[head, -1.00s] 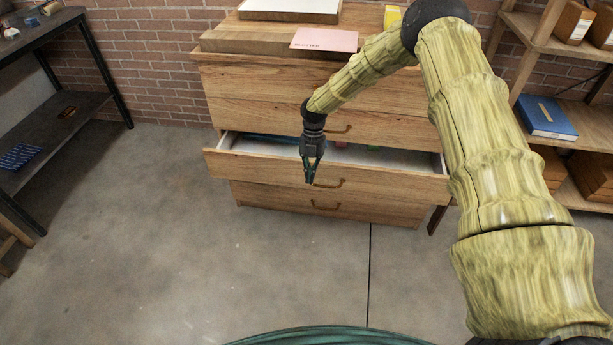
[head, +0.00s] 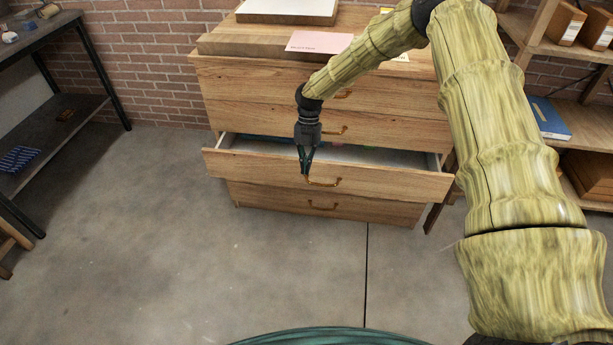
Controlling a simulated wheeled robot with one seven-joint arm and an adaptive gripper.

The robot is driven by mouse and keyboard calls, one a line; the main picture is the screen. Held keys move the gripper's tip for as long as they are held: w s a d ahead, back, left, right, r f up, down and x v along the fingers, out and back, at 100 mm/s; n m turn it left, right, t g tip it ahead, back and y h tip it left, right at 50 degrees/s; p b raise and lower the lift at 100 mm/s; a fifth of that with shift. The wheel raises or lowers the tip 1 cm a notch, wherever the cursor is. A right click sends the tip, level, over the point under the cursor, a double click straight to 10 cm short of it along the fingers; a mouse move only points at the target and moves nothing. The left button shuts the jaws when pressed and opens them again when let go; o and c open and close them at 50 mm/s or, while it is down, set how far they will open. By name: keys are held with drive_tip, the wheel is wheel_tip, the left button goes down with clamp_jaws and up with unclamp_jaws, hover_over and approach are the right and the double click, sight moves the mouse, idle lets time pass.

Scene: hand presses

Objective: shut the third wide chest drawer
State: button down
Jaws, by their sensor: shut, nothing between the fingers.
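The wooden chest (head: 235,85) stands against the brick wall with several wide drawers, each with a curved brass-coloured handle. The third drawer from the top (head: 390,182) is pulled partly out, and its pale inside shows with a few coloured items at the back. The drawers above and below it look shut. My gripper (head: 305,172) points down at the third drawer's front, close to the left end of its handle (head: 325,184). Its fingers are together and empty. Whether they touch the drawer front or handle I cannot tell. My gripper and wrist hide part of the drawer's inside.
A pink card (head: 320,42) and a white-topped board (head: 287,8) lie on the chest. A dark shelf table (head: 60,120) stands at left, and a wooden shelf with a blue book (head: 546,117) at right. The concrete floor (head: 200,260) before the chest is clear.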

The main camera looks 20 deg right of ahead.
sight(358, 170)
drive_tip(key=s+d+r+t+h+b, duration=0.2)
drive_tip(key=s+d+t, duration=0.15)
drive_tip(key=d, duration=0.45)
drive_tip(key=s+d+r+t+h+b, duration=0.1)
drive_tip(key=s+d+t+b, duration=0.1)
drive_tip(key=s+d, duration=0.4)
drive_tip(key=shift+w+d+f+b, duration=0.3)
drive_tip(key=shift+w+d+f, duration=0.4)
drive_tip(key=shift+w+f, duration=0.7)
drive_tip(key=shift+w+d+f+b, duration=0.35)
drive_tip(key=shift+w+d+f, duration=0.5)
drive_tip(key=shift+f, duration=0.95)
drive_tip(key=shift+w+d+f+b, duration=0.3)
drive_tip(key=shift+w+d+f, duration=0.3)
drive_tip(key=shift+w+f, duration=0.8)
drive_tip(key=shift+s+f, duration=0.15)
drive_tip(key=shift+f, duration=0.05)
